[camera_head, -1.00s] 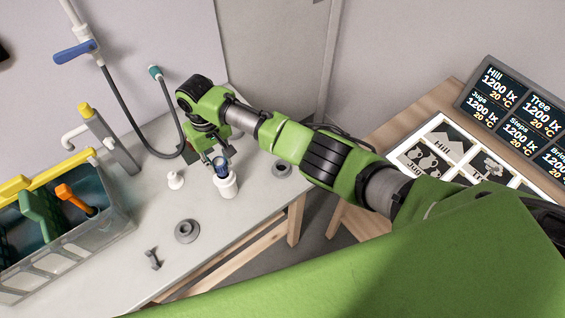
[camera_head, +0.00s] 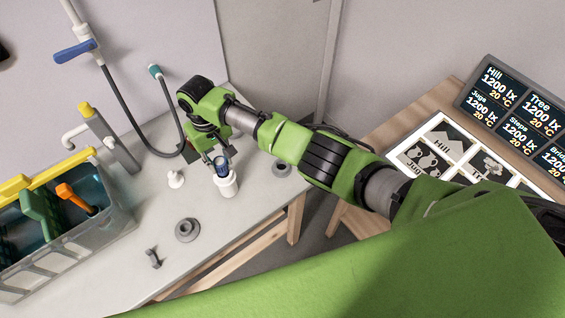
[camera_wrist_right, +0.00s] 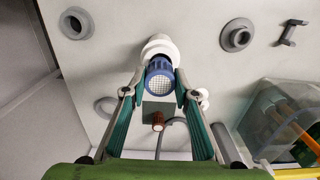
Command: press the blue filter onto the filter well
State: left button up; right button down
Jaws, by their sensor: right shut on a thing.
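The blue filter (camera_head: 221,168) is a short blue cylinder. In the right wrist view it (camera_wrist_right: 158,80) shows a pale mesh end towards the camera. The white filter well (camera_head: 228,187) stands upright on the grey bench, and its round white top (camera_wrist_right: 158,46) shows just beyond the filter. My right gripper (camera_head: 219,160) is shut on the filter, with a finger on either side of it in the wrist view (camera_wrist_right: 159,82). The filter is at the mouth of the well; whether it is fully seated I cannot tell. My left gripper is not in view.
On the bench are a grey ring (camera_head: 187,230), another ring (camera_head: 282,168), a small white knob (camera_head: 176,179) and a small grey bracket (camera_head: 153,258). A clear crate (camera_head: 62,258) stands at the left. The right bench edge is close to the well.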

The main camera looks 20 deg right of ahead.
jog(key=shift+f+b, duration=0.6)
jog(key=shift+f, duration=0.6)
jog(key=c, duration=1.6)
grip_release()
jog(key=shift+o, duration=0.2)
jog(key=shift+r, duration=0.1)
jog(key=shift+r+p, duration=1.1)
jog(key=shift+r, duration=2.85)
